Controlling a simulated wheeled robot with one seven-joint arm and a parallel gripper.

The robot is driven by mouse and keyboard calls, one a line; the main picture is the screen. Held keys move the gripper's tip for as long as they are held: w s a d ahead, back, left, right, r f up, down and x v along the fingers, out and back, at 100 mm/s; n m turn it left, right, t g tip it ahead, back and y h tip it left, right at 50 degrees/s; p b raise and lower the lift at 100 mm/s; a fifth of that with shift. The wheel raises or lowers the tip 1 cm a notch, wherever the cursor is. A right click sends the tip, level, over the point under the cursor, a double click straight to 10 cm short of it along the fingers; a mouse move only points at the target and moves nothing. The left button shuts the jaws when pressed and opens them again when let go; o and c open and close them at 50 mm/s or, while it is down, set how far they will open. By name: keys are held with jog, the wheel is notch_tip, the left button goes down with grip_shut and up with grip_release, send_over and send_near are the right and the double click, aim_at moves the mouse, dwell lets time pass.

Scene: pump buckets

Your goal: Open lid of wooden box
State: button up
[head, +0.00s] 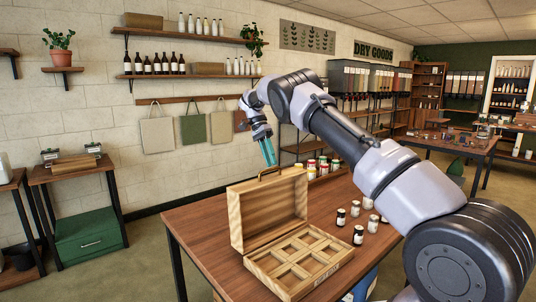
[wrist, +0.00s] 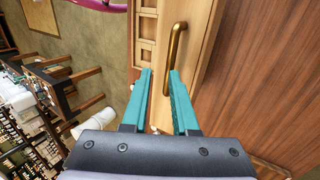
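The wooden box (head: 296,270) stands on the table, its compartmented base facing the front. Its lid (head: 268,210) stands up, open, at the back of the base. A brass handle (head: 283,170) is on the lid's upper edge; in the wrist view the handle (wrist: 175,45) lies just ahead of my fingers. In the wrist view my gripper (wrist: 159,76) is open, with a clear gap between the fingers. I cannot tell whether it touches the handle.
The brown table (head: 205,250) holds small dark jars (head: 340,217) and pale jars (head: 373,223) right of the box. Several colour-lidded jars (head: 322,167) stand behind it. My arm spans the right side. The table left of the box is clear.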

jog(key=shift+v, duration=1.8)
jog(key=shift+c, duration=0.4)
grip_shut()
jog(key=w+d+n+t+y, duration=0.2)
jog(key=w+d+n+t, duration=0.15)
jog(key=n, duration=0.75)
jog(key=w+a+r+n+t+y, duration=0.2)
jog(key=a+n+t+y, duration=0.1)
jog(key=a+n, duration=0.4)
notch_tip(320, 180, down, 9)
jog(key=s, duration=0.1)
jog(key=shift+s+d, duration=0.15)
jog(key=shift+s, duration=0.2)
